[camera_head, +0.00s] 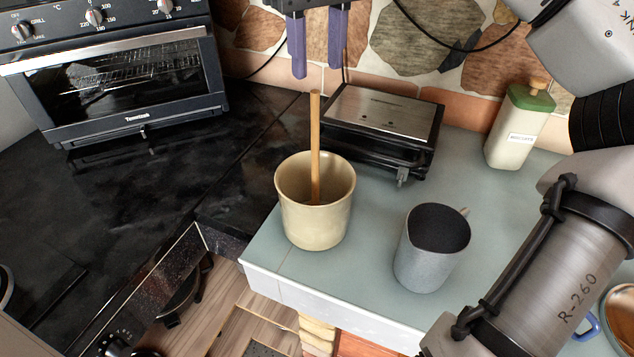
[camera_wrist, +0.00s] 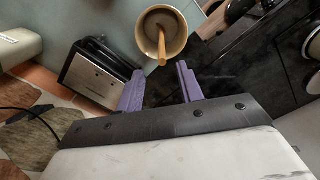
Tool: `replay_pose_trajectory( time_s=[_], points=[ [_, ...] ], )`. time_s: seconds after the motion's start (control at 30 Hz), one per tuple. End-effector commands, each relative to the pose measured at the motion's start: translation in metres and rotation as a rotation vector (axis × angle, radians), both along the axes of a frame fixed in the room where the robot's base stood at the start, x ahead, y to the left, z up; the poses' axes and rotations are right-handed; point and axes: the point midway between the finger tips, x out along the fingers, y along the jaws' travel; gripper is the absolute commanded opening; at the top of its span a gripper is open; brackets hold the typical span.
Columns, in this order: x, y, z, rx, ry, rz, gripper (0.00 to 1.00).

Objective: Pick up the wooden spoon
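The wooden spoon (camera_head: 315,140) stands nearly upright in a cream pot (camera_head: 316,222), with its handle rising well above the rim. Its lower end is hidden inside the pot. In the wrist view the spoon (camera_wrist: 162,44) points up from the pot (camera_wrist: 178,15) toward the camera. My gripper (camera_head: 314,72) has purple fingers and is above the spoon's top in the head view. In the wrist view the gripper (camera_wrist: 160,76) is open, with the spoon's tip near the gap between the fingers. Nothing is held.
A black and steel grill (camera_head: 375,120) stands behind the pot. A grey jug (camera_head: 432,250) is to its right, and a white bottle with a green top (camera_head: 518,125) is further back. A toaster oven (camera_head: 125,80) stands at left. The dark counter (camera_head: 110,195) is mostly clear.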

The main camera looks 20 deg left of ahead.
Motion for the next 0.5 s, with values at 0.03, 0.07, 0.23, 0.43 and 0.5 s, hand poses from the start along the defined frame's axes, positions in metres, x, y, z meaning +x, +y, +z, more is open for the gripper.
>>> replay_pose_trajectory(
  time_s=[0.03,0.07,0.23,0.43,0.5],
  points=[
    [0.000,0.000,-0.012,0.003,0.005,0.006,0.37],
    [0.000,0.000,-0.017,0.002,0.005,0.006,0.37],
    [0.000,0.000,-0.040,0.003,0.002,0.003,0.37],
    [0.000,0.001,-0.052,0.001,-0.001,0.000,0.37],
    [-0.001,0.001,-0.060,-0.001,0.000,-0.001,0.37]
  ],
)
